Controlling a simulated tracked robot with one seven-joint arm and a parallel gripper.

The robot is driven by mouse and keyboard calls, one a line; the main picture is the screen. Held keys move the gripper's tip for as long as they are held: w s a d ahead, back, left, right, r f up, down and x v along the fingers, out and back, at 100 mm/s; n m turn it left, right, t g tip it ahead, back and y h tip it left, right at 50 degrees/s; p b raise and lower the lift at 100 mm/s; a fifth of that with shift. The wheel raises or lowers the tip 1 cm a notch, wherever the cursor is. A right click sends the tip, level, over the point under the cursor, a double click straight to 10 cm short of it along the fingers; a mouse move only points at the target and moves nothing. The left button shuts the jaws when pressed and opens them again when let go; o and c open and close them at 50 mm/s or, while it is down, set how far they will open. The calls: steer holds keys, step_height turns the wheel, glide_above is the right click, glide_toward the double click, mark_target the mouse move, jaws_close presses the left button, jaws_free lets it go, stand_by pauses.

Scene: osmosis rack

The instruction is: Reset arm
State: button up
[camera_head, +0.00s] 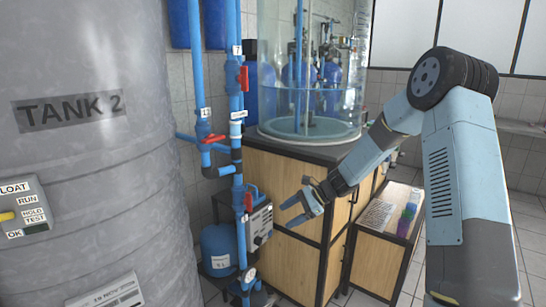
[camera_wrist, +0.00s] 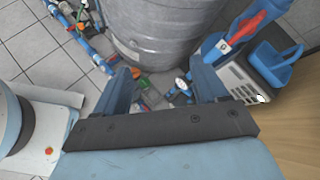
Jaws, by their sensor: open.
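My gripper (camera_head: 293,208) is in the middle of the head view at the end of my bent blue-grey arm. Its two fingers are spread apart and nothing is between them. It hangs in the air in front of the wooden cabinet (camera_head: 288,182), to the right of the blue pipes. In the wrist view the open gripper (camera_wrist: 163,90) points toward the floor-level pipes and the base of a grey tank (camera_wrist: 160,35). I cannot tell the exact gap between the fingers and the control box (camera_head: 259,226) beside them.
A large grey tank (camera_head: 85,150) marked TANK 2 fills the left. Vertical blue pipes (camera_head: 233,130) with red valve handles (camera_head: 243,79) stand beside it. A clear cylinder (camera_head: 308,70) stands on the cabinet. A low side table (camera_head: 369,255) is at the right. Tiled floor shows beyond.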

steer(key=s+d+r+n+t+h, duration=0.2)
steer(key=s+d+r, duration=0.4)
steer(key=s, duration=0.6)
steer(key=s+d+r+n+t+h, duration=0.1)
steer(key=s+d+r+n+h, duration=0.4)
steer(key=s+r, duration=0.5)
steer(key=s+d+r+n+t+h, duration=0.2)
steer(key=s+d+r+n, duration=0.4)
steer(key=s, duration=0.8)
step_height(320, 180, up, 2)
steer(key=shift+s+d+r+t+h, duration=0.2)
steer(key=shift+d+t+h, duration=0.1)
steer(key=shift+h, duration=0.6)
